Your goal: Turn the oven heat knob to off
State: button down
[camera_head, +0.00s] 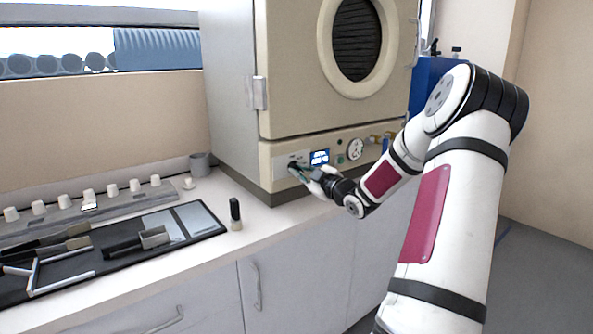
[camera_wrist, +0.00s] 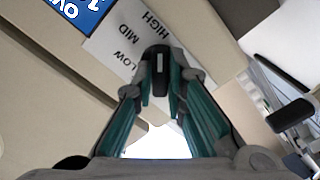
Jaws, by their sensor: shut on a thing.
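The oven (camera_head: 290,70) is a large beige cabinet with a round window, standing on the counter. Its heat knob (camera_wrist: 158,72) is black with a light pointer mark and sits on a white label (camera_wrist: 128,45) reading LOW, MID and HIGH. The label shows near the panel's left end in the head view. My gripper (camera_head: 298,172) reaches the panel from the right. In the wrist view the green-padded fingers (camera_wrist: 160,85) are closed around the knob, one on each side. The label's off position is not readable; the gripper hides part of it.
A blue display (camera_head: 319,157) and a round gauge (camera_head: 355,149) are on the panel right of the knob. A black-handled tool (camera_head: 235,213) stands on the counter. A dark tray (camera_head: 205,233) with tools and a row of small white cups (camera_head: 88,195) lie left.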

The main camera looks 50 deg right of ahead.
jog(key=shift+f, duration=0.1)
dwell(0.3)
jog(key=shift+n+b, duration=0.7)
jog(key=shift+b, duration=0.2)
jog(key=shift+n+b, duration=0.6)
jog(key=shift+b, duration=0.05)
jog(key=shift+n+b, duration=1.1)
jog(key=shift+b, duration=0.25)
jog(key=shift+n+b, duration=1.3)
jog(key=shift+b, duration=0.8)
jog(key=shift+n+b, duration=1.1)
jog(key=shift+b, duration=0.45)
jog(key=shift+n+b, duration=1)
jog(key=shift+b, duration=0.75)
jog(key=shift+n+b, duration=1.4)
jog(key=shift+b, duration=0.75)
